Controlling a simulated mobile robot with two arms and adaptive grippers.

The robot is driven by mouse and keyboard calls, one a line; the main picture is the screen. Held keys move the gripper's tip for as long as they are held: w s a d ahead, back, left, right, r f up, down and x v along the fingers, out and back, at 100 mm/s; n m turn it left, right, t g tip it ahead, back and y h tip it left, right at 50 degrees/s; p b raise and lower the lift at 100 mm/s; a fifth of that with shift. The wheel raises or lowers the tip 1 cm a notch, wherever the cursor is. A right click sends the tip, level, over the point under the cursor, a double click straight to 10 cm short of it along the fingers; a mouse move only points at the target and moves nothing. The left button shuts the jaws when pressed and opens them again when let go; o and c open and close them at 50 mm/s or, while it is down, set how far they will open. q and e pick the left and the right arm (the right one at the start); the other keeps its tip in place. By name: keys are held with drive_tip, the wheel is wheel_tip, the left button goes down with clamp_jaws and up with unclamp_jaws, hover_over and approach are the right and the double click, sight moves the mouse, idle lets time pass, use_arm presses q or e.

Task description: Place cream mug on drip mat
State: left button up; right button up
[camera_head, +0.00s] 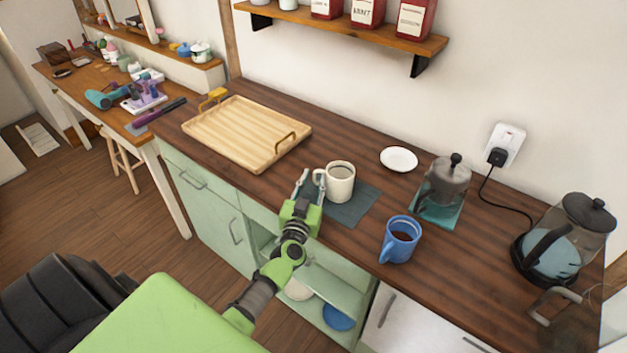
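The cream mug (341,184) stands upright on the dark grey-green mat (352,212) on the wooden counter. Its handle points left, toward my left gripper. My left gripper (312,184) is at the handle side of the mug, with its two fingers apart. The fingertips are close to the handle; whether they touch it cannot be told. The mug hides part of the mat. My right gripper cannot be made out.
A blue mug (400,240) with dark liquid stands to the right. A wooden tray (243,130) lies left. A shelf (370,35) hangs above.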

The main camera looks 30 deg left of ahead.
use_arm(q)
drive_tip(key=shift+r, duration=0.1)
drive_tip(key=shift+r, duration=0.2)
drive_tip(key=v, duration=1.2)
drive_tip(key=shift+f, duration=0.1)
